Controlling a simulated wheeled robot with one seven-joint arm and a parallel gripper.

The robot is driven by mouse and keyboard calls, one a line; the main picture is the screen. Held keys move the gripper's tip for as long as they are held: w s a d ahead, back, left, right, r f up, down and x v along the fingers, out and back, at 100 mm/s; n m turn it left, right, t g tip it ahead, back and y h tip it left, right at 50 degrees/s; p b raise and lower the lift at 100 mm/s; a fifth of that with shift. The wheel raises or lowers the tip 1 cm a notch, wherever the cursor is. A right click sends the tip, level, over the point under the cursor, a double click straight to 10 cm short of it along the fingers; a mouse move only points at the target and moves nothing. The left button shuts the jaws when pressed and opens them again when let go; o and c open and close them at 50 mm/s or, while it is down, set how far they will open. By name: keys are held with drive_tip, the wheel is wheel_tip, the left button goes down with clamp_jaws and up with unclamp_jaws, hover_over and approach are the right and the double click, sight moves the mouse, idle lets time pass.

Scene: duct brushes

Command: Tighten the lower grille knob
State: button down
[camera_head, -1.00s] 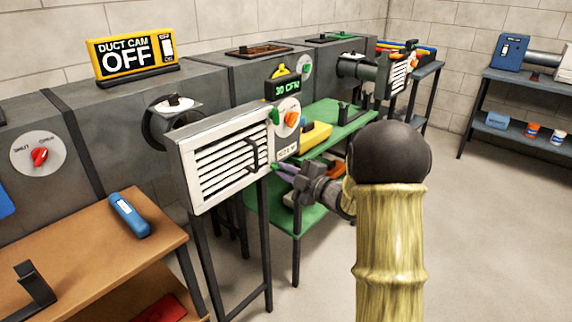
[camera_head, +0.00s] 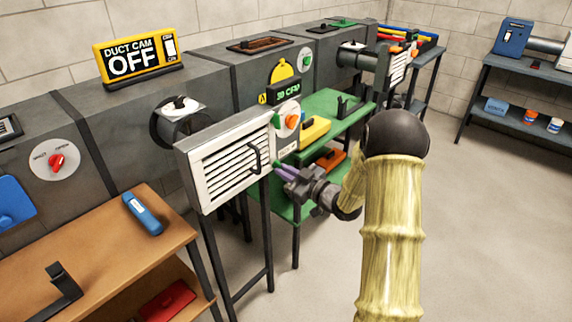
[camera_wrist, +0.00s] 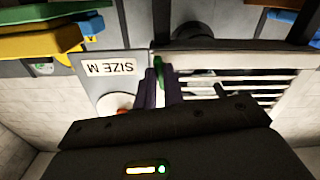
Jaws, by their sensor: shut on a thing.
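The white louvred grille (camera_head: 230,165) stands on a dark frame, with a black handle (camera_head: 255,158) on its face. A small green knob (camera_head: 277,163), the lower one, is at its lower right edge; it also shows in the wrist view (camera_wrist: 158,64). My gripper (camera_head: 281,166) reaches it from the right. Its purple fingers, seen in the wrist view (camera_wrist: 159,82), are shut on the green knob, one on each side. The fingers hide part of the knob. I cannot tell how tight it is.
A green shelf unit (camera_head: 335,105) stands behind my gripper. A brown bench (camera_head: 115,240) is at the left. Open floor (camera_head: 480,220) lies at the right.

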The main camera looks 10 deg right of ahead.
drive_tip(key=shift+m+p, duration=0.55)
drive_tip(key=shift+m, duration=0.25)
drive_tip(key=shift+f, duration=0.1)
drive_tip(key=c, duration=1.5)
unclamp_jaws()
drive_tip(key=p+v, duration=0.1)
drive_tip(key=v, duration=1.6)
drive_tip(key=shift+s+p, duration=0.2)
drive_tip(key=shift+p, duration=0.1)
